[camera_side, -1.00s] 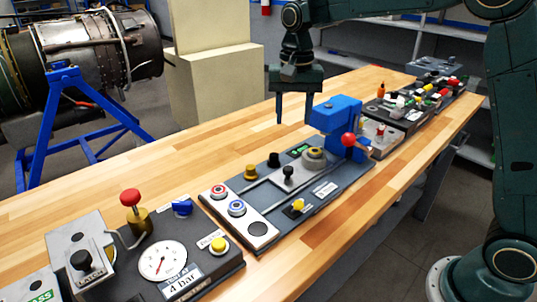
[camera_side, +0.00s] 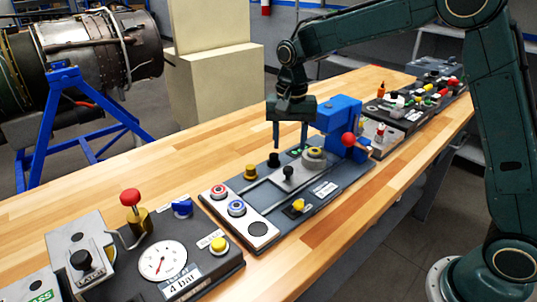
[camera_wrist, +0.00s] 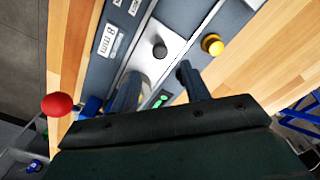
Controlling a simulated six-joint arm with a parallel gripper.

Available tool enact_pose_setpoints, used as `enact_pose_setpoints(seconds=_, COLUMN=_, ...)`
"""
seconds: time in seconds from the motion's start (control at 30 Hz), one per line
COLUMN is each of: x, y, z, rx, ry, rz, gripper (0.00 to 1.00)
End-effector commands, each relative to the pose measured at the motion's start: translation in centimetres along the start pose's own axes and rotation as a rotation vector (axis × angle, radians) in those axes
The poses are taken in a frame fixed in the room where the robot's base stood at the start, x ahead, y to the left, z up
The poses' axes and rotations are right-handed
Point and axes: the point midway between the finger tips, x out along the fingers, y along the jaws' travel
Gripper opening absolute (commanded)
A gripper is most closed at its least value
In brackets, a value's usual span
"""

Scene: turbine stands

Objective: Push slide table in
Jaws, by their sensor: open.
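The slide table (camera_side: 293,180) is a light metal plate on two rails of the grey press station, with a black knob (camera_side: 288,173) on it. A round metal piece with a yellowish top (camera_side: 315,154) sits at its far end, beside the blue press (camera_side: 338,117). My gripper (camera_side: 290,150) is open and empty, pointing down above the slide area, apparently just behind the black knob. In the wrist view the fingers (camera_wrist: 155,85) are apart, with the black knob (camera_wrist: 160,51) ahead of them.
A red ball-ended lever (camera_side: 348,140) stands at the press's front. A gauge panel (camera_side: 162,260) stands at the front left. The wooden bench (camera_side: 140,195) behind the station is clear.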

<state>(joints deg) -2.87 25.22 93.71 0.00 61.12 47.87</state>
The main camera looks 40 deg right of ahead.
Motion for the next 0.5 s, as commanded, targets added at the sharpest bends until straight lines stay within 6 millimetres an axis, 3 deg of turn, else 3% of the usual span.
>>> enact_pose_setpoints(seconds=0.2, x=3.5, y=0.0, z=0.0, rx=0.000, ry=-0.003, rz=0.003, gripper=0.46)
enact_pose_setpoints(seconds=0.5, x=6.7, y=0.0, z=0.0, rx=0.000, ry=-0.001, rz=0.001, gripper=0.46)
